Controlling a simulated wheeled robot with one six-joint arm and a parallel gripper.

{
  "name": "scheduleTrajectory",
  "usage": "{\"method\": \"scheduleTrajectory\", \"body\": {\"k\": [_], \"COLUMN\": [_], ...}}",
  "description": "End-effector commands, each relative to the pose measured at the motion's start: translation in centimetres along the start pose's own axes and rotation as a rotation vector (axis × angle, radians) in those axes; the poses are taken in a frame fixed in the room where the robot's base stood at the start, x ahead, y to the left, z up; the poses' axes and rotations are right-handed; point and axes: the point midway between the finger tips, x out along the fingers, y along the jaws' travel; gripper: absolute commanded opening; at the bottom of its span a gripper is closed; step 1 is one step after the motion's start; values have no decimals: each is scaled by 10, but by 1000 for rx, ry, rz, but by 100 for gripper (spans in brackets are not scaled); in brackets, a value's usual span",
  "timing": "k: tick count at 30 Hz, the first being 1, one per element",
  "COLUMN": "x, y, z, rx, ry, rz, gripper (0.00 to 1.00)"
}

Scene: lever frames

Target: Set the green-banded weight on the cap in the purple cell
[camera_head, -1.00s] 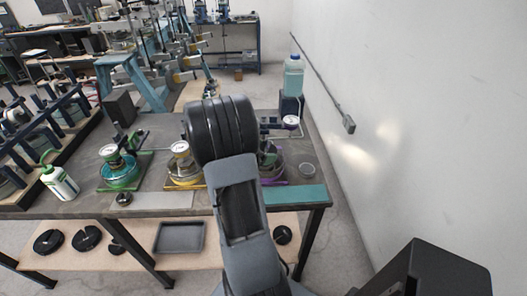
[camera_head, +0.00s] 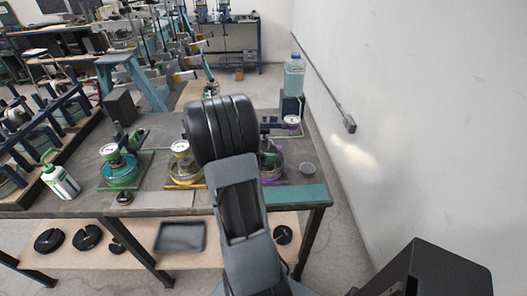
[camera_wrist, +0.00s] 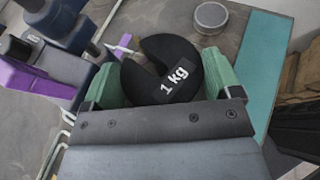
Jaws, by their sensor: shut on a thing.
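My gripper (camera_wrist: 160,85) is shut on a black slotted weight (camera_wrist: 165,65) marked "1 kg", held between its two green finger pads. I cannot see a green band on the weight. In the head view my arm hides the gripper and the weight. The purple cell (camera_head: 272,181) is on the bench, partly hidden behind my arm. In the wrist view its purple base (camera_wrist: 35,79) shows at the left, beside the weight. I cannot make out its cap.
A yellow cell (camera_head: 183,180) and a green cell (camera_head: 120,174) stand to the left, with a white bottle (camera_head: 61,182) beyond. A small round grey tin (camera_head: 306,169) and a teal mat (camera_head: 300,194) lie on the right.

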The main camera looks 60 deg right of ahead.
Motion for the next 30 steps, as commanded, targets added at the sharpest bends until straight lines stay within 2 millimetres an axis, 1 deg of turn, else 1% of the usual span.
{"method": "scheduleTrajectory", "body": {"k": [13, 14, 18, 19, 30], "x": [1, 1, 1, 1, 2], "y": [1, 1, 0, 0, 1], "z": [-1, -1, -1, -2, -4], "rx": [2, 2, 2, 1, -2], "ry": [-3, -4, -3, -2, 3], "rz": [1, 1, 1, 1, 2], "gripper": [23, 85, 98, 100, 100]}}
